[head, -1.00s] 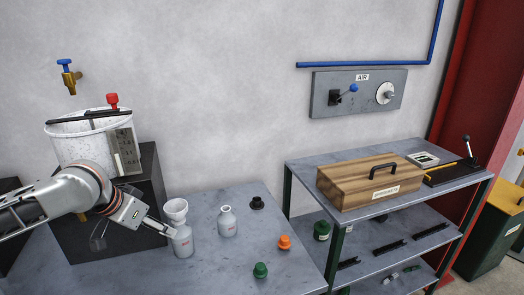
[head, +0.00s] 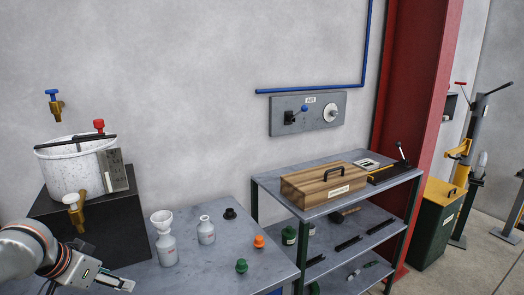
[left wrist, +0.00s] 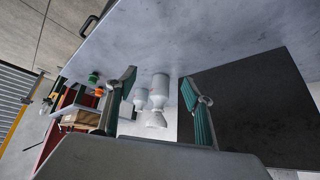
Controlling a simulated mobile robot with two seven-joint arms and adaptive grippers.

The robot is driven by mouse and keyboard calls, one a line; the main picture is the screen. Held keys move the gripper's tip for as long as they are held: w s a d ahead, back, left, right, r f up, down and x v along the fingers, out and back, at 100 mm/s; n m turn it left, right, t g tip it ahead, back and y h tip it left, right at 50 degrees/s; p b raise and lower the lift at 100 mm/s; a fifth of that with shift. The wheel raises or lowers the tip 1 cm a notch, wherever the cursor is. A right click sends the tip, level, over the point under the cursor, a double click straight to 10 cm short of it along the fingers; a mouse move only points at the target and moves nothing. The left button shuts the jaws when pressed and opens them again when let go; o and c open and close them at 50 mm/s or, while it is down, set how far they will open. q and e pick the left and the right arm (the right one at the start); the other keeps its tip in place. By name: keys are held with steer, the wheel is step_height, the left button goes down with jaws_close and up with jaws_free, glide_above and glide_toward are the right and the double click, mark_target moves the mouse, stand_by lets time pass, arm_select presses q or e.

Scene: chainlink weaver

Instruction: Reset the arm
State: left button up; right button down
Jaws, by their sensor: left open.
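My left gripper (head: 128,284) is at the lower left of the head view, in front of the workbench and below the bottle with the funnel. In the left wrist view its two fingers (left wrist: 158,92) are spread apart with nothing between them held. The white bottle with a funnel (head: 165,245) stands upright on the bench, apart from the gripper. A second white bottle (head: 206,231) stands to its right without a funnel. Both bottles also show in the left wrist view beyond the fingers. My right gripper is in no view.
A white pot with a brass tap (head: 70,175) stands on a black block (head: 110,225) at the left. Black (head: 230,214), orange (head: 258,241) and green (head: 241,266) caps lie on the bench. A shelf (head: 270,185) with a wooden box (head: 322,187) stands at right.

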arm_select(q)
steer(key=d+f+m, duration=0.1)
steer(key=d+f, duration=0.1)
steer(key=d, duration=0.1)
steer(key=d+f+m, duration=0.1)
steer(key=d+f, duration=0.2)
steer(key=shift+w+d+f+h, duration=0.15)
steer(key=shift+d+f+h, duration=0.05)
steer(key=shift+f+h, duration=0.1)
steer(key=s+d+f+m+t, duration=0.2)
steer(key=s+d+f, duration=0.3)
steer(key=s+a+f+g+y, duration=0.1)
steer(key=s+a+f+y, duration=0.2)
steer(key=s+a, duration=0.3)
steer(key=s+a+f+y, duration=0.2)
steer(key=s+a+y, duration=0.2)
steer(key=s, duration=0.4)
steer(key=d+f+n+t+h, duration=0.2)
steer(key=d+f+h, duration=0.4)
steer(key=d+f, duration=0.8)
step_height(320, 180, down, 2)
steer(key=shift+w+d+f+n+t+h, duration=0.15)
steer(key=shift+w+f+n+t+h, duration=0.2)
steer(key=shift+n, duration=0.45)
